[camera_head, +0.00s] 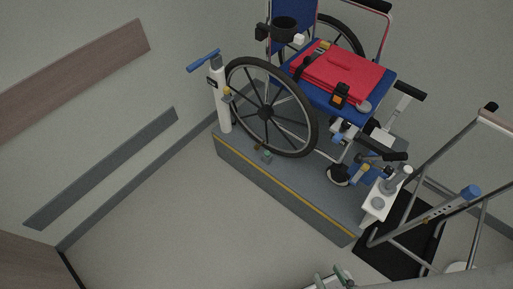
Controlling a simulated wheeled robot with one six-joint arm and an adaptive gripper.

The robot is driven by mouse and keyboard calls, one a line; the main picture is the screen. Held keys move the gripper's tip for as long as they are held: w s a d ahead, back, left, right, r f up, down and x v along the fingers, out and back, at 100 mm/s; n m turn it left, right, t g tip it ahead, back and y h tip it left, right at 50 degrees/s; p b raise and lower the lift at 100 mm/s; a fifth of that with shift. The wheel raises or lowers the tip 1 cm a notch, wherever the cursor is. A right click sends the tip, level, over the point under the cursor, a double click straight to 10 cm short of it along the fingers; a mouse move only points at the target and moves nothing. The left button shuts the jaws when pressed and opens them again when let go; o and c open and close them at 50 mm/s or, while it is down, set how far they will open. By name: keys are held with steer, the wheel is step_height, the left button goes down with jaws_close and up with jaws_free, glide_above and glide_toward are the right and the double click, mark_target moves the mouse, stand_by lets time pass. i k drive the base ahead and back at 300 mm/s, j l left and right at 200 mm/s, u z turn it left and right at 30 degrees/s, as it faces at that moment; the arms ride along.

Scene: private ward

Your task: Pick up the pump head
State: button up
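A white upright floor pump (219,100) with a blue handle stands at the left end of a raised grey platform, beside the wheelchair's wheel. A small yellow and grey piece (227,95) sits against the pump's side and may be the pump head, but it is too small to be sure. Another small grey-blue piece (266,156) lies on the platform near the foot of the large wheel; I cannot tell what it is.
A wheelchair (268,112) stands on the platform (280,190), with a red case (340,72) on its seat. A white box (376,204) is at the platform's right end, near a metal walker frame (432,215). The floor in front is clear.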

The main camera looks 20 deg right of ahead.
mark_target(227, 90)
steer(key=i+j+z, duration=0.15)
steer(key=i+j, duration=0.15)
steer(key=i+j+z, duration=0.1)
steer(key=i+j, duration=0.2)
steer(key=i+j+z, duration=0.15)
steer(key=i+j, duration=0.15)
steer(key=i+j+z, duration=0.15)
steer(key=j, duration=0.25)
steer(key=i+j+z, duration=0.1)
steer(key=i+j, duration=0.25)
steer(key=i+j+z, duration=0.15)
steer(key=j, duration=0.35)
steer(key=i, duration=0.05)
